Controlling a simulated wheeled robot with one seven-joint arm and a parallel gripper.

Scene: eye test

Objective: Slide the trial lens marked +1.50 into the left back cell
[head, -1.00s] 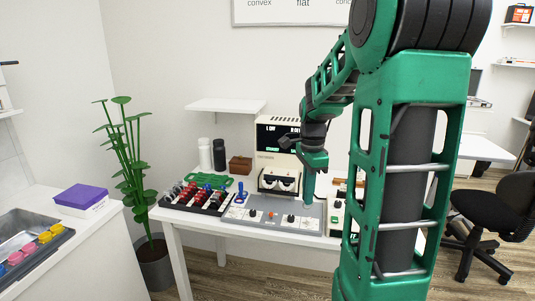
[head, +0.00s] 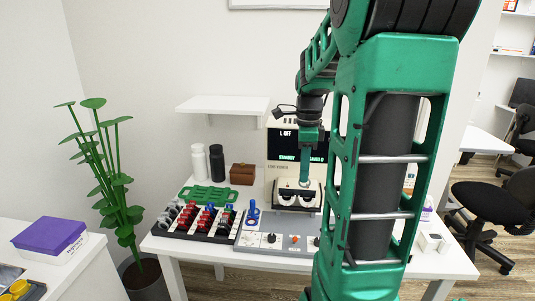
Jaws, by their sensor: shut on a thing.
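My gripper (head: 305,180) is shut in the head view, its tip pointing down at the dark holder with white round parts (head: 297,195) at the front of the cream machine (head: 283,172). What it grips is too small to make out. I cannot tell whether the tip touches the holder. A black rack (head: 180,231) at the left of the table holds several red, blue and grey lenses in rows. No +1.50 mark is readable, and I cannot tell which cell is the left back one.
A grey panel with knobs (head: 251,240) lies in front of the machine. A green tray (head: 209,196), white bottle (head: 199,160), black bottle (head: 216,163) and brown box (head: 242,174) are behind the rack.

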